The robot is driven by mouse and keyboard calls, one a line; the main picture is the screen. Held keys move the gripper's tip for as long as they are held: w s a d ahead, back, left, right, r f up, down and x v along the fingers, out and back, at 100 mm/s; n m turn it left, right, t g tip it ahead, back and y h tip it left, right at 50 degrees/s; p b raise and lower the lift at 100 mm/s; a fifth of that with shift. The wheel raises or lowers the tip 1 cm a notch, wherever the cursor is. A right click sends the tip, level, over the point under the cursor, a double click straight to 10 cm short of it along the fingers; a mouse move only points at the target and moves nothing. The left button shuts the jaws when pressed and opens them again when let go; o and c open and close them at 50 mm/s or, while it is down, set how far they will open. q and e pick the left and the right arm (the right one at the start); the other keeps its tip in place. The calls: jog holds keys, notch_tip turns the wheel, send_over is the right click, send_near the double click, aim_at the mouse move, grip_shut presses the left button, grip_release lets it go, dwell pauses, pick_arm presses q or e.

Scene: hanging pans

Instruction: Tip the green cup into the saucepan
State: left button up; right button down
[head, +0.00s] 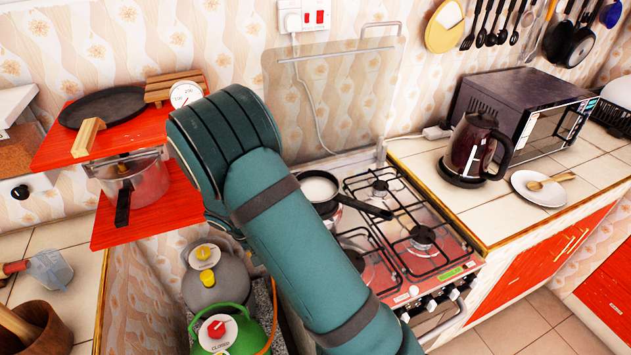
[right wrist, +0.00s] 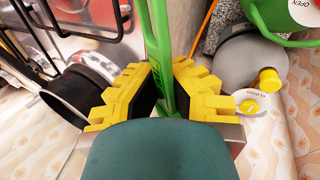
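A saucepan (head: 318,188) with a white inside and a long black handle (head: 366,207) sits on the hob's back left burner. My right arm (head: 295,230) crosses the middle of the head view and hides its own gripper there. In the right wrist view, the yellow fingers of my right gripper (right wrist: 165,85) close from both sides on a narrow green piece (right wrist: 160,40), which appears to be part of the green cup. The cup's full shape and contents are hidden. A pan (right wrist: 87,92) shows left of the fingers. My left gripper is out of view.
The gas hob (head: 412,232) stands right of my arm. A red shelf (head: 60,148) at left carries a pan (head: 103,106) and a pressure cooker (head: 140,184). Gas bottles (head: 215,278) stand below. A kettle (head: 476,152), plate (head: 540,188) and microwave (head: 524,105) occupy the right counter.

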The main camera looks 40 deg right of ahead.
jog(key=w+d+h, duration=0.1)
jog(key=d, duration=0.2)
jog(key=w+d+h+p, duration=0.1)
jog(key=w+d+h, duration=0.1)
jog(key=d, duration=0.2)
jog(key=w+d+h, duration=0.1)
jog(key=d, duration=0.2)
jog(key=shift+w+d+r+g+p, duration=0.1)
jog(key=shift+w+d+g+p, duration=0.05)
jog(key=shift+g+p, duration=0.2)
jog(key=w+d+r+n+t+h+p, duration=0.1)
jog(key=w+d+r+h, duration=0.2)
jog(key=w+r, duration=0.3)
jog(key=shift+w+d, duration=0.15)
jog(key=shift+r, duration=0.1)
jog(key=d+y+p, duration=0.1)
jog(key=p, duration=0.1)
jog(key=s+d+r+t+y+p, duration=0.1)
jog(key=p, duration=0.1)
jog(key=s+d+m+t+y+p, duration=0.1)
jog(key=d+y+p, duration=0.1)
jog(key=shift+s+r, duration=0.15)
jog(key=shift+s, duration=0.05)
